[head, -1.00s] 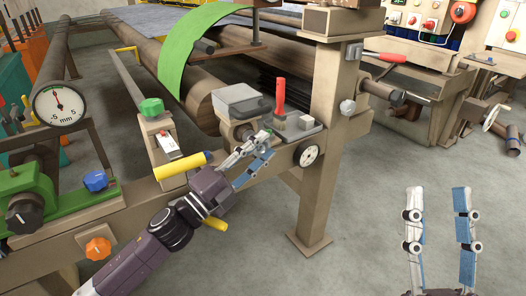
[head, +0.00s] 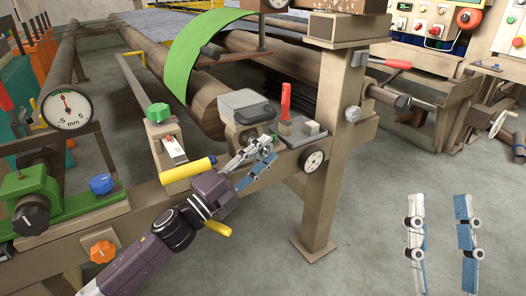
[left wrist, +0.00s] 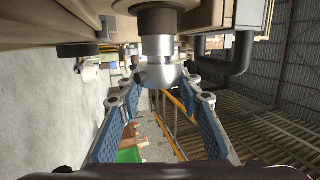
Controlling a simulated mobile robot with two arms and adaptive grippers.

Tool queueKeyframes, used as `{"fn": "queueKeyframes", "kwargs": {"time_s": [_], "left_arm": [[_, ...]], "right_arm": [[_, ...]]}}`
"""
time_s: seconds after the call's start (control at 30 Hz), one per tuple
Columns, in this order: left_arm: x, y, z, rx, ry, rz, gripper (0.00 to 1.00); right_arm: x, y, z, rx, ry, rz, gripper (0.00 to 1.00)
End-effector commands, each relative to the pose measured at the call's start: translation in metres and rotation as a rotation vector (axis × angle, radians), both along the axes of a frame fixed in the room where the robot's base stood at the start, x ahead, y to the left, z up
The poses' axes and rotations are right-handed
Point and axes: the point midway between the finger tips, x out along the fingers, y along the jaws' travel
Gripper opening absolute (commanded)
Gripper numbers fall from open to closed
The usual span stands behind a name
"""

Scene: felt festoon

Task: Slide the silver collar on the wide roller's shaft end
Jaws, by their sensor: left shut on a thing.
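The wide brown roller (head: 208,105) lies under the green sheet in the head view; its near end sits at a bearing block with a grey cover (head: 245,104). My left gripper (head: 264,148) is at that block, shut on the silver collar (left wrist: 162,76). In the left wrist view, the collar sits between my left fingertips (left wrist: 163,82), in line with a narrower silver shaft end (left wrist: 156,46) under a dark brown round part. They appear to meet; I cannot tell whether the collar is around the shaft. My right gripper (head: 441,222) is open and empty over the floor.
A red-handled tool (head: 286,100) stands on a grey plate right of the block. A handwheel dial (head: 313,160) is on the frame below.

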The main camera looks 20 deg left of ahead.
Motion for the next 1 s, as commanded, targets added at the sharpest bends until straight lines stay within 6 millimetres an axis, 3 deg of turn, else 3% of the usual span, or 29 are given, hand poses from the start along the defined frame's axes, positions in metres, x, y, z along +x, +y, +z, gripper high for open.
{"fn": "queueKeyframes", "kwargs": {"time_s": [1.0], "left_arm": [[-0.019, -0.024, 0.001, -0.001, -0.001, -0.001, 0.05]], "right_arm": [[0.030, 0.002, -0.041, -0.066, 0.228, -0.015, 0.40]]}}
